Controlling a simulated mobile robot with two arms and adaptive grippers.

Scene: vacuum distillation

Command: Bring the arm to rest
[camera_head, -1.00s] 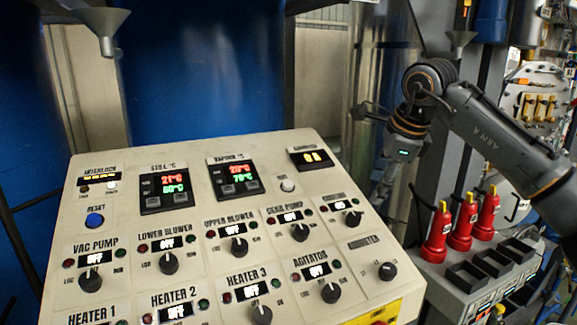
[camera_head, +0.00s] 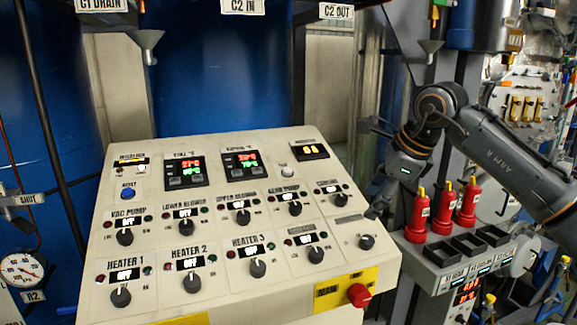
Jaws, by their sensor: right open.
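My right arm comes in from the right, bends at a dark elbow and hangs its wrist down. My right gripper (camera_head: 380,198) points downward beside the right edge of the cream control panel (camera_head: 110,235). The jaws are open and I see nothing held in them. The fingertips are small and dark, near the panel's lower right knob (camera_head: 366,242); whether they touch the panel I cannot tell. My left gripper is not in view.
Red bottle-like items (camera_head: 442,207) stand in a grey unit (camera_head: 428,262) right of the gripper, below my forearm. A red button (camera_head: 359,295) sticks out at the panel's front. A pressure gauge (camera_head: 22,269) is at the lower left. Blue vessels (camera_head: 220,80) stand behind.

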